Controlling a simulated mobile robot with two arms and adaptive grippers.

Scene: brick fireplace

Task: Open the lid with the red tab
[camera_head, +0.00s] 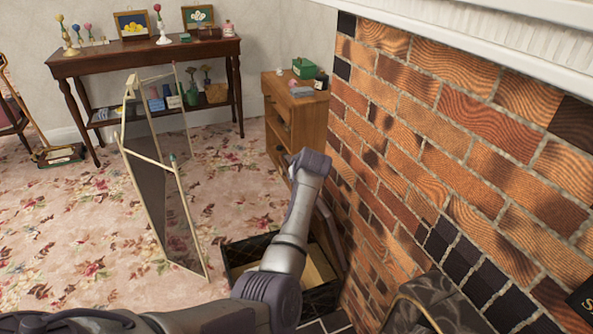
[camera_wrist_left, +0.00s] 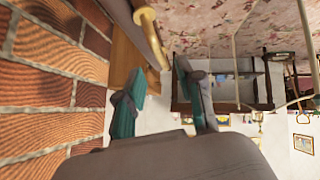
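I make out no lid with a red tab in either view. My left arm crosses the lower middle of the head view; its gripper is hidden there. In the left wrist view, the left gripper (camera_wrist_left: 160,90) shows two teal-padded fingers spread apart with a gap between them, and I see nothing held. My right gripper is in neither view. A dark-edged box with a tan inside (camera_head: 238,254) stands on the floor by the fireplace, partly hidden behind my arm. A small green box (camera_head: 303,68) sits on the wooden cabinet.
The brick fireplace (camera_head: 440,120) rises close on the right. A wooden cabinet (camera_head: 283,120) stands beyond my arm. A folding screen (camera_head: 150,190) stands left of it. A dark table (camera_head: 140,62) with ornaments is at the back. Floral carpet (camera_head: 60,225) is open at the left.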

